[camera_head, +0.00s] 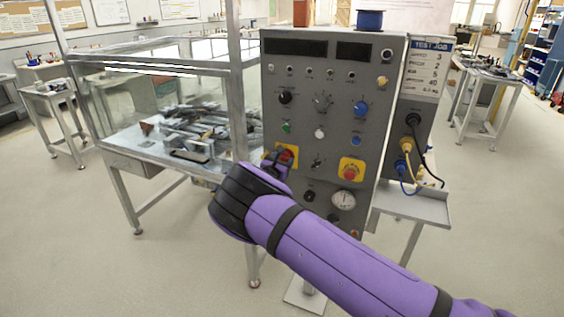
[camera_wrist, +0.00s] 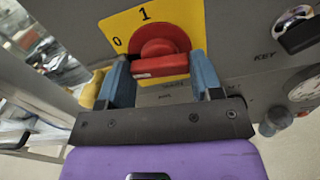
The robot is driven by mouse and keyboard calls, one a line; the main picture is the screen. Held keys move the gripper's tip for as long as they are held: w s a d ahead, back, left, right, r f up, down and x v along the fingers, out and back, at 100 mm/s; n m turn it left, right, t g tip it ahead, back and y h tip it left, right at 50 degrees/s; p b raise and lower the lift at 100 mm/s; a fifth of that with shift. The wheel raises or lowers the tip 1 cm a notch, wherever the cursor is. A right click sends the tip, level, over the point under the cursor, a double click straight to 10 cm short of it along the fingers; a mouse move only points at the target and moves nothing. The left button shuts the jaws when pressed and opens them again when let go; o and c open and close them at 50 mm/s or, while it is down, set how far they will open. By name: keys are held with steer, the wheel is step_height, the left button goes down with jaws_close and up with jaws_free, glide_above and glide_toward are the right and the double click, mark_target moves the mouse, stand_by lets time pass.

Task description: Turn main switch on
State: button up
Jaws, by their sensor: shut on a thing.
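The main switch (camera_wrist: 160,64) is a red rotary knob with a grip bar on a yellow plate (camera_wrist: 124,22) marked 0 and 1. In the wrist view the 0 is at the plate's left and the 1 near its top. My gripper (camera_wrist: 160,80) has one blue-grey finger on each side of the red grip bar and is shut on it. I cannot tell which mark the knob points to. In the head view the switch (camera_head: 287,153) is at the left of the grey panel, partly hidden by my gripper (camera_head: 277,160).
The grey control panel (camera_head: 320,75) carries several knobs and a red emergency button (camera_head: 350,171) on yellow. A gauge (camera_head: 343,200) is below that button. A clear-walled enclosure (camera_head: 150,85) stands left of the panel. Cables (camera_head: 408,165) hang at its right side.

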steer(key=m, duration=1.2)
steer(key=shift+m, duration=2.2)
steer(key=shift+f, duration=0.1)
steer(key=o, duration=0.9)
steer(key=v, duration=1)
steer(key=shift+s+a, duration=0.1)
steer(key=shift+s, duration=0.3)
